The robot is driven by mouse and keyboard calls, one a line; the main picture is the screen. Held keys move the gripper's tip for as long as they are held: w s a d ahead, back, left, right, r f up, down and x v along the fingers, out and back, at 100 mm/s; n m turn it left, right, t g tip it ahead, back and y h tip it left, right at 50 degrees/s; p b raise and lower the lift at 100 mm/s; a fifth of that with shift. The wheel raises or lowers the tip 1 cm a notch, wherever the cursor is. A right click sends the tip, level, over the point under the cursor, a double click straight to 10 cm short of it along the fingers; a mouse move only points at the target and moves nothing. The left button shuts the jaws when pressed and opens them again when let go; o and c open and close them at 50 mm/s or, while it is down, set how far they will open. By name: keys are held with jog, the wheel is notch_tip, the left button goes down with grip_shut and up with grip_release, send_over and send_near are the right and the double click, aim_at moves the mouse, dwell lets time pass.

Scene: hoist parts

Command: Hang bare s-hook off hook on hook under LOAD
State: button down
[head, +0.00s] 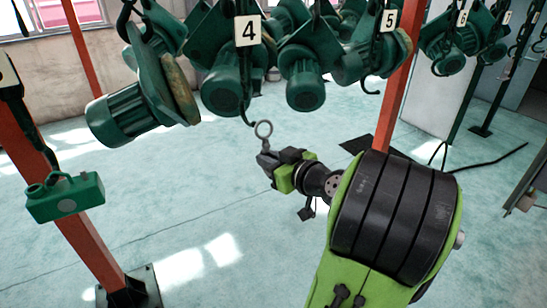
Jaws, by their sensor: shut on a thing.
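My gripper (266,158) is shut on a small grey metal piece with a round ring (264,128) at its top. The ring stands up above the jaws; the lower part is hidden in them, so I cannot tell whether the piece is an S-hook. A thin dark hook (248,120) hangs under the number 4 sign (248,30), just left of the ring. The ring and this hook look very close, and I cannot tell whether they touch. Another dark hook (370,88) hangs under the number 5 sign (390,20). No sign reading LOAD is legible.
Several green hoist motors (305,80) hang along the top, above my gripper. An orange post (395,105) stands behind my arm. Another orange post (82,215) with a green box (65,198) stands at left. The floor (200,240) between is clear.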

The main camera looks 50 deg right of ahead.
jog(key=shift+w+d+g+p, duration=0.15)
jog(key=shift+w+p, duration=0.4)
jog(key=shift+w, duration=0.1)
jog(key=shift+w+d+g+p, duration=0.15)
jog(key=shift+w+p, duration=0.4)
jog(key=shift+w, duration=0.05)
jog(key=w+d+f+t+b, duration=0.1)
jog(key=w+f+b, duration=0.1)
jog(key=w+b, duration=0.3)
jog(key=shift+w+d+f+t, duration=0.25)
jog(key=shift+w+d+t, duration=0.05)
jog(key=shift+w+d, duration=0.05)
jog(key=shift+r, duration=0.1)
jog(key=shift+w+f+b, duration=0.15)
jog(key=shift+f+b, duration=0.4)
jog(key=shift+b, duration=0.3)
jog(key=shift+r, duration=0.1)
jog(key=c, duration=1)
grip_release()
